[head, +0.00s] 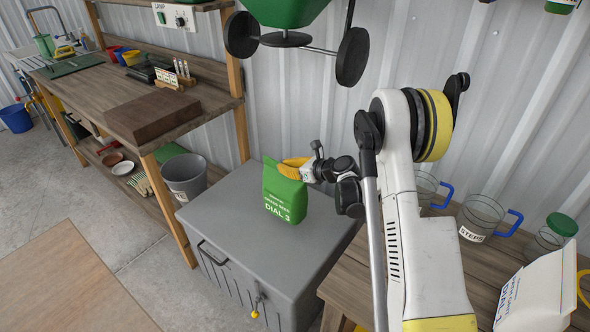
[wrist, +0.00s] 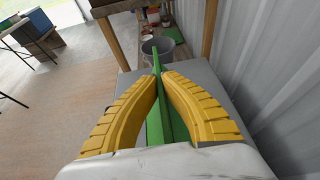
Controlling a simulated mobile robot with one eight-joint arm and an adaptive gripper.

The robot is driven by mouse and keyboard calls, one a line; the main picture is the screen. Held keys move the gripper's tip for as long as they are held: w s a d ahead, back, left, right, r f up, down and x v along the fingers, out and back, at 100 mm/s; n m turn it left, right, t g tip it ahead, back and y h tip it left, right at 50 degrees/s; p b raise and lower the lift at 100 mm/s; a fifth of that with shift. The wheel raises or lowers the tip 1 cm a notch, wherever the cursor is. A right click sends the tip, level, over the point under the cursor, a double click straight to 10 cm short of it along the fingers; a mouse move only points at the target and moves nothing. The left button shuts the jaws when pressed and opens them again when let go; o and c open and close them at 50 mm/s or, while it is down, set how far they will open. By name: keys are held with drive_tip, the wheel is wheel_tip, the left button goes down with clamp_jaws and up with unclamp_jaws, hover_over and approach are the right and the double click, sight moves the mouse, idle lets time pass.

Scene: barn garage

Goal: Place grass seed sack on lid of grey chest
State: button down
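The green grass seed sack (head: 284,196), marked "DIAL 3", is upright over the middle of the grey chest's lid (head: 235,215). Its base looks to be at the lid, but I cannot tell whether it rests there or hangs slightly above. My gripper (head: 291,168) comes in from the right at the sack's top. In the wrist view, the yellow fingers of my gripper (wrist: 160,80) close on the sack's thin green top (wrist: 156,62) from both sides. The grey lid shows beside the fingers in the wrist view (wrist: 197,76).
A table with jugs (head: 482,217) and a white carton (head: 535,290) is at right. A green spreader (head: 288,12) hangs above.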

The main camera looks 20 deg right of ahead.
sight(275, 180)
drive_tip(key=w+a+f, duration=0.1)
drive_tip(key=a+f+b, duration=0.1)
drive_tip(key=w+a+f, duration=0.1)
drive_tip(key=a, duration=0.1)
drive_tip(key=shift+w+a+b, duration=0.1)
drive_tip(key=shift+w+b, duration=0.2)
wheel_tip(275, 180, down, 4)
drive_tip(key=shift+f+b, duration=0.1)
drive_tip(key=shift+b, duration=1.05)
drive_tip(key=c, duration=1.6)
unclamp_jaws()
